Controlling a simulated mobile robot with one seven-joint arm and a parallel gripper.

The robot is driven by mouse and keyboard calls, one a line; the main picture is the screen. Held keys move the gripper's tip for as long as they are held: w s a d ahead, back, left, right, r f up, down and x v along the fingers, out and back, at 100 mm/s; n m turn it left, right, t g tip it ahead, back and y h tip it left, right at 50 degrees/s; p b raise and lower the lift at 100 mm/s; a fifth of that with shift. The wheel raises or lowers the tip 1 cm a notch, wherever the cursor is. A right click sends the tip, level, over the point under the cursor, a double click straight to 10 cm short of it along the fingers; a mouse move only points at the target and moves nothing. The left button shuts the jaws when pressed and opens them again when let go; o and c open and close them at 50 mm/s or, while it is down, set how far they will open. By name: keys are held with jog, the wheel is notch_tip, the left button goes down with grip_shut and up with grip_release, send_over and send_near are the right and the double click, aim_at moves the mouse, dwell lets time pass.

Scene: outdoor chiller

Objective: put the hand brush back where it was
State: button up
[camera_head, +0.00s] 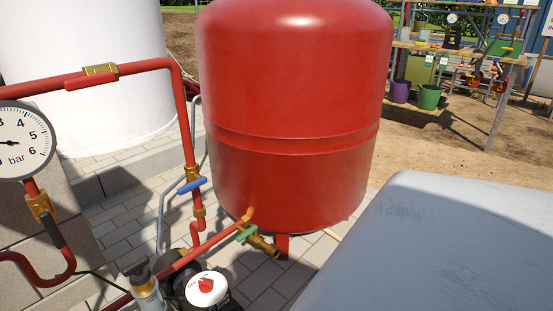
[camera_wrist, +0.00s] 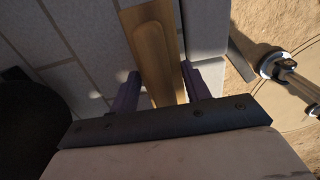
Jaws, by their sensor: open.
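In the wrist view, my gripper (camera_wrist: 160,74) is open, with one dark purple finger on each side of a long, light-brown wooden piece (camera_wrist: 155,38). This looks like the wooden body of the hand brush, but no bristles show. A gap shows beside the left finger. The head view shows neither my gripper nor the brush.
Grey paving (camera_wrist: 75,70) lies beside the wood, and a metal fitting (camera_wrist: 285,68) is at right. In the head view a red tank (camera_head: 292,90) stands centrally, with red pipes (camera_head: 185,115), a pressure gauge (camera_head: 20,140) and a pump (camera_head: 207,288) at left. A shelf stands behind right.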

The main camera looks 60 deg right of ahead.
notch_tip(320, 180, up, 12)
jog(key=p, duration=0.2)
jog(key=shift+r, duration=0.15)
